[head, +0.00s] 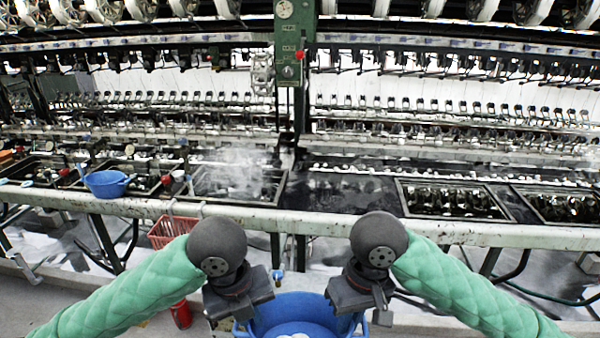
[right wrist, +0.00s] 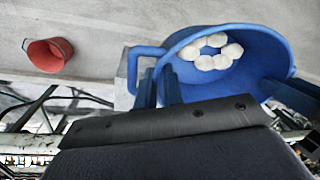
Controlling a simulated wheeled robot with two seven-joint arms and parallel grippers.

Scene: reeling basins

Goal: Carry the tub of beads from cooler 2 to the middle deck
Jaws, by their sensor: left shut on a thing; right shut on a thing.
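The blue tub (head: 300,308) is at the bottom centre of the head view, between my two grippers. Several white round pieces lie in it, and they show clearly in the right wrist view (right wrist: 215,60). My left gripper (head: 242,322) is shut on the tub's left side. My right gripper (head: 359,320) is shut on the tub's handle on the right; its fingers (right wrist: 160,88) show at that handle in the right wrist view. The tub's underside is hidden, so I cannot tell whether it rests on anything. I cannot identify the cooler or the middle deck.
A long machine bench (head: 330,222) with dark basins runs across ahead. A blue bowl (head: 106,183) stands on its left part. A red basket (head: 170,231) is below the bench edge. A red bucket (right wrist: 50,54) is on the grey floor in the right wrist view.

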